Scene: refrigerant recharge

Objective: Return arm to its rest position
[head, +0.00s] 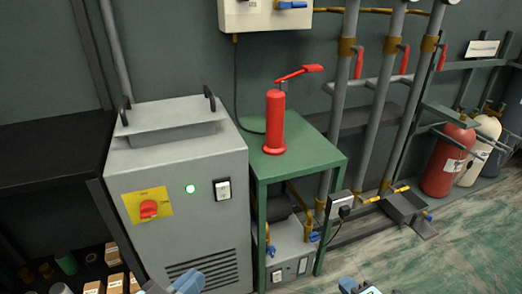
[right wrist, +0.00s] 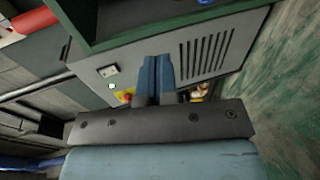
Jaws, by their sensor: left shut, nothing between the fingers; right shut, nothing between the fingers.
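My left gripper (head: 186,284) shows only in part at the bottom edge of the head view, in front of the grey cabinet (head: 180,170). It is shut and holds nothing. My right gripper (head: 350,286) shows at the bottom edge, right of centre, over the floor. In the right wrist view its two blue fingers (right wrist: 155,76) are together with nothing between them. The cabinet's vented face (right wrist: 208,52) lies beyond the fingers. Most of both arms is out of view.
A red cylinder with a lever (head: 274,120) stands on a green table (head: 310,165). A grey box (head: 290,255) sits under it. Pipes with red valve handles (head: 358,62) and gas cylinders (head: 447,160) stand to the right. The green floor (head: 470,250) at lower right is clear.

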